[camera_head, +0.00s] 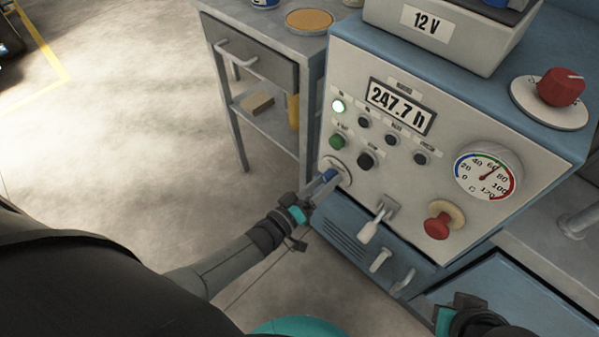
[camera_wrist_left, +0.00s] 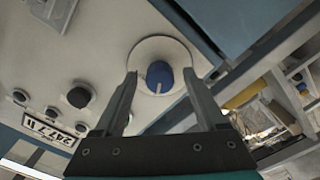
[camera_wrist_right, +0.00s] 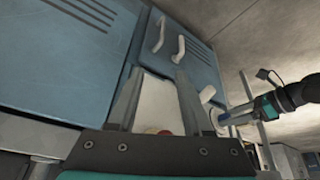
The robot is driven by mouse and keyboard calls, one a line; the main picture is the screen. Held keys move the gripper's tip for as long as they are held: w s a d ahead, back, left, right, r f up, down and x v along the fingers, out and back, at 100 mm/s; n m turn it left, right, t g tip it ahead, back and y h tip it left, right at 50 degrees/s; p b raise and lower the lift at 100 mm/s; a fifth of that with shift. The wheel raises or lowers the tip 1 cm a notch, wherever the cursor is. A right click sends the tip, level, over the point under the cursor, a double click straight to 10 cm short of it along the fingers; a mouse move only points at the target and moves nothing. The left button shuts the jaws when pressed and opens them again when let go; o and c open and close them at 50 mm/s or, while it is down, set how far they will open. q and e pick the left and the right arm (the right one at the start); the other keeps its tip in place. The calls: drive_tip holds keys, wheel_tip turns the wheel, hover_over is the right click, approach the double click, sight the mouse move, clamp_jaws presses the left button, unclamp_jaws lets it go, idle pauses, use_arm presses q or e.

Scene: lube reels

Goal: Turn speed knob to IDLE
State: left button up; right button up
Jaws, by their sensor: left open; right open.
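A blue knob (camera_head: 328,175) on a round pale plate sits at the lower left of the machine's front panel (camera_head: 400,190). No label naming it as the speed knob is readable. In the left wrist view the blue knob (camera_wrist_left: 158,78) has a pale pointer mark and sits between the open fingers of my left gripper (camera_wrist_left: 160,88). The fingertips are close on either side; I cannot tell whether they touch it. In the head view my left gripper (camera_head: 318,188) is at the knob. My right gripper (camera_head: 468,316) is open and empty, low at the bottom right.
A red knob (camera_head: 561,86) sits on top of the machine. A red push button (camera_head: 438,225), a lever switch (camera_head: 377,222), a dial gauge (camera_head: 487,170) and small buttons share the panel. A metal side table (camera_head: 262,72) stands at left; floor there is clear.

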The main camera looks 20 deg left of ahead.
use_arm(q)
drive_tip(key=p+v, duration=0.3)
drive_tip(key=v, duration=1.1)
drive_tip(key=shift+s, duration=0.2)
use_arm(e)
wheel_tip(320, 180, down, 8)
drive_tip(key=g, duration=0.1)
drive_tip(key=shift+s, duration=0.3)
use_arm(q)
drive_tip(key=shift+a+p, duration=0.1)
drive_tip(key=shift+p, duration=0.2)
